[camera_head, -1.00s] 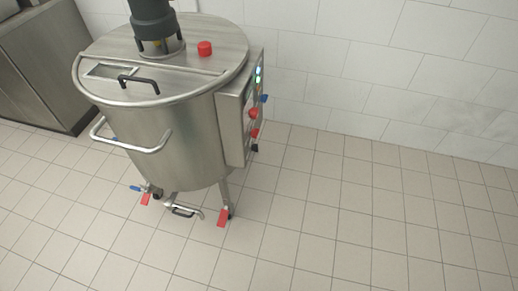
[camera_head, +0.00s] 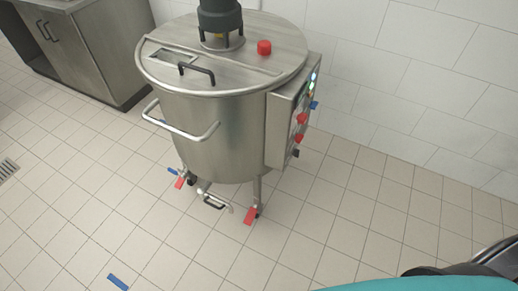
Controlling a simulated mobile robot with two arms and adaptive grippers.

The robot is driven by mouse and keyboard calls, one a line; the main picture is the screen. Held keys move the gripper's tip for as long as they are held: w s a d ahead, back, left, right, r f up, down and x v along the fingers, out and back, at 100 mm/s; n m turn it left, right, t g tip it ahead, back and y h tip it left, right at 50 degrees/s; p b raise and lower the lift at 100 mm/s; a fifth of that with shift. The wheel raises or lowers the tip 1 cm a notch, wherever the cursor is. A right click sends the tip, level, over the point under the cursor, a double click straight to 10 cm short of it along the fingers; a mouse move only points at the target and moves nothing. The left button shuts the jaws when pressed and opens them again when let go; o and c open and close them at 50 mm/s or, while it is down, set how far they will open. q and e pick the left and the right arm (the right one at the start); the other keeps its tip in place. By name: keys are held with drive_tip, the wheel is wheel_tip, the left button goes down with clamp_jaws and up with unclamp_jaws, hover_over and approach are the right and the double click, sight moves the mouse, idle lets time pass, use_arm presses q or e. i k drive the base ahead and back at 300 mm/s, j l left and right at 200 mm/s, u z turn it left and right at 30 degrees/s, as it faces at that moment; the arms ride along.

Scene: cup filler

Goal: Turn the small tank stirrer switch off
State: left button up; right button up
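The small steel tank (camera_head: 215,125) stands on legs at the upper middle. Its control box (camera_head: 286,125) is fixed to its right side and is seen at a steep angle. The box's front carries lit green lamps (camera_head: 312,80), red knobs (camera_head: 301,118) and a blue knob (camera_head: 314,105). I cannot tell which of these is the stirrer switch or how it is set. A dark stirrer motor (camera_head: 220,18) sits on the lid. Neither gripper is in view.
A steel cabinet (camera_head: 90,55) stands at the upper left. Red-tabbed casters (camera_head: 250,215) and a valve stick out under the tank. A blue strip (camera_head: 118,282) lies on the floor. The tiled floor (camera_head: 370,225) right of the tank is clear up to the wall. Teal and black parts show at the lower right.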

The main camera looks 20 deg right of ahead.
sight(296, 152)
drive_tip(key=i+l+u, duration=0.15)
drive_tip(key=l+u, duration=0.35)
drive_tip(key=l, duration=0.15)
drive_tip(key=l+u, duration=0.45)
drive_tip(key=l, duration=0.15)
drive_tip(key=k+l+u, duration=0.1)
drive_tip(key=l+u, duration=0.4)
drive_tip(key=l, duration=0.2)
